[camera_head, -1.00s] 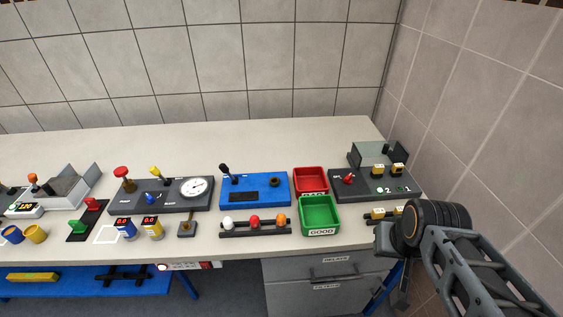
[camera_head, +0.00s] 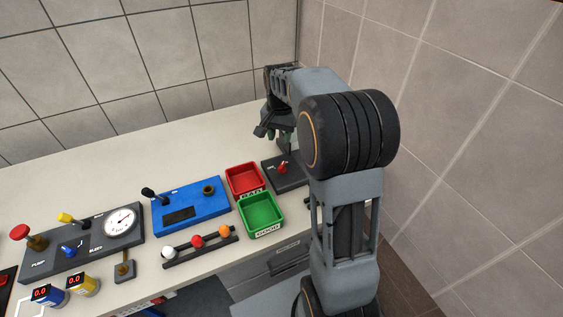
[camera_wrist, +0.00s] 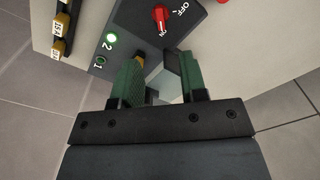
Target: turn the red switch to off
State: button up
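The red switch (camera_head: 282,168) is a small knob on a dark grey panel (camera_head: 291,180) at the right end of the bench. In the wrist view the red switch (camera_wrist: 160,17) sits at the top, beside white "OFF" lettering to its upper right and "ON" lettering at its lower end. The knob lies nearer the "ON" lettering. My gripper (camera_head: 267,132) is above the back of the panel. In the wrist view its green fingers (camera_wrist: 160,75) are apart and empty, with the switch ahead of the tips and not touched. My arm hides the panel's right part.
A red tray (camera_head: 232,184) and a green tray (camera_head: 248,229) stand left of the panel. A blue box (camera_head: 207,222) is farther left. Two round lamps marked 2 (camera_wrist: 112,38) and 1 (camera_wrist: 99,62) are on the panel. The tiled wall is close on the right.

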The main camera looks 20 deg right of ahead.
aim_at(281, 166)
jog(key=f, duration=0.4)
jog(key=f+p, duration=0.1)
jog(key=f, duration=0.9)
jog(key=shift+w+d, duration=0.35)
jog(key=shift+c, duration=0.3)
